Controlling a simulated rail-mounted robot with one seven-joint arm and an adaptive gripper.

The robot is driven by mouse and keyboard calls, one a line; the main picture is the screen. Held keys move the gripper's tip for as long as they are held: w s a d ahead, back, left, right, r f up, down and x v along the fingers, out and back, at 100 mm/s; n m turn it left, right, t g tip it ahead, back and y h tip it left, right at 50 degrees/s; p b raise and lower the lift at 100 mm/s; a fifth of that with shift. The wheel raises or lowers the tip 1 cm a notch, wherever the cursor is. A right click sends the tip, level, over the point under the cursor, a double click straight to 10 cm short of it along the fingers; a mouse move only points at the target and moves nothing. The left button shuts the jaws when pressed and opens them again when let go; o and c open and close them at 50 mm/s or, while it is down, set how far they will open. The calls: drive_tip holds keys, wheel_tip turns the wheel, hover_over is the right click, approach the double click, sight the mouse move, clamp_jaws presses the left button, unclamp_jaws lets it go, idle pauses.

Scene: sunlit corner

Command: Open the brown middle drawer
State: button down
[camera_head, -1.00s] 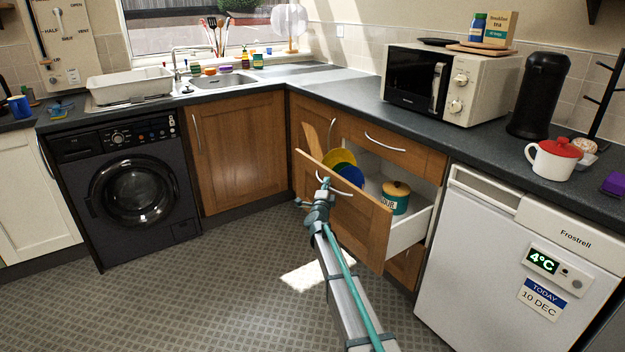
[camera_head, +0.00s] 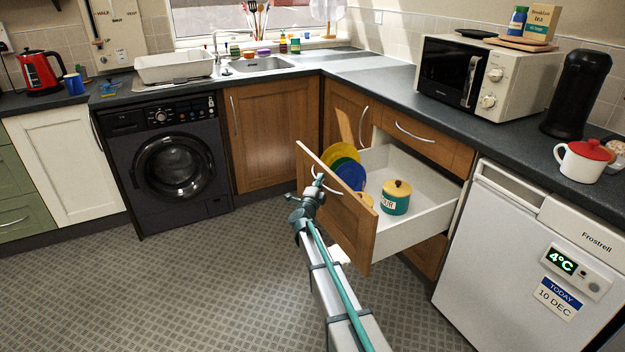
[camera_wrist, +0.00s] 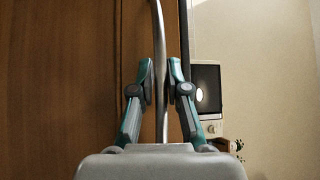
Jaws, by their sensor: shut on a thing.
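The brown middle drawer (camera_head: 345,222) stands far out from the wooden cabinet in the head view, under a closed brown top drawer (camera_head: 428,145). It holds coloured plates (camera_head: 350,174) and a teal pot with a yellow lid (camera_head: 396,198). My gripper (camera_head: 318,185) is at the drawer's curved metal handle (camera_head: 328,190). In the wrist view, the handle (camera_wrist: 159,60) runs upright between the two teal fingers of my gripper (camera_wrist: 160,85), which is shut on it. The drawer's wooden front (camera_wrist: 60,80) fills the left of that view.
A white Frostrell fridge (camera_head: 525,245) stands right of the drawer. A black washing machine (camera_head: 170,165) is at the left. The microwave (camera_head: 510,80) sits on the worktop above. The tiled floor (camera_head: 190,290) in front is clear.

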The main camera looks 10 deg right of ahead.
drive_tip(key=shift+a, duration=0.35)
drive_tip(key=c, duration=1.4)
unclamp_jaws()
drive_tip(key=shift+v, duration=6.1)
